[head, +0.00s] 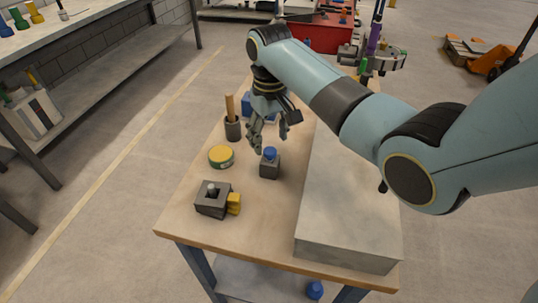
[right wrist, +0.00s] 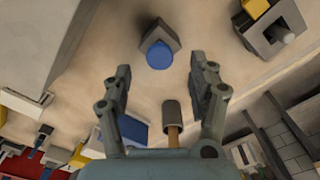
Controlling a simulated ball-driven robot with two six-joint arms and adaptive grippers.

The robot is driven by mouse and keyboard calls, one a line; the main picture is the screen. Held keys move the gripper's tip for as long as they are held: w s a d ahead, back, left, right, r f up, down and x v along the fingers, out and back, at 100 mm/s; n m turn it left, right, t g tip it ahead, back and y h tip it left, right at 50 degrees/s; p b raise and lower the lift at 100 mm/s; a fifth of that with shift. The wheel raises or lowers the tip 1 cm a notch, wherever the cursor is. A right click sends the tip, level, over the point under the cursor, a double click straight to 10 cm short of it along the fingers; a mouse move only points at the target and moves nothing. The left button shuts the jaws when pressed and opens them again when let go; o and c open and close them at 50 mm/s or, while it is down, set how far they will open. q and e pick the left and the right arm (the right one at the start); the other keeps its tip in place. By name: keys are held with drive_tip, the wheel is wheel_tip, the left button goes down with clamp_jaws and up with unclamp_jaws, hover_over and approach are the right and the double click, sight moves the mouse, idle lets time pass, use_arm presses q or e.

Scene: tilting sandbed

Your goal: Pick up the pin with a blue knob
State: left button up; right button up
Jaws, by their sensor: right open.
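The pin's blue knob (head: 270,153) shows on top of a dark grey block (head: 269,168) near the middle of the wooden table. In the right wrist view the blue knob (right wrist: 159,55) is ahead of the fingers, with the grey block (right wrist: 158,34) behind it. The pin's shaft is hidden. My right gripper (head: 269,145) is open and empty, above and just behind the knob; its fingers also show in the right wrist view (right wrist: 162,75), apart on both sides. The left gripper is not in view.
A large grey slab (head: 345,225) fills the table's right side. A yellow-topped tin (head: 221,156), a dark cup with a wooden handle (head: 233,128) and a grey block with a knob and yellow part (head: 213,199) stand left. Bare wood lies at the front.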

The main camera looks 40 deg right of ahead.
sight(270, 150)
wheel_tip(270, 150, down, 5)
drive_tip(key=shift+f, duration=0.1)
drive_tip(key=shift+s, duration=0.1)
drive_tip(key=c, duration=0.9)
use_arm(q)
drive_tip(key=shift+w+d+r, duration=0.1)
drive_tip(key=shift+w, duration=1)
use_arm(e)
clamp_jaws()
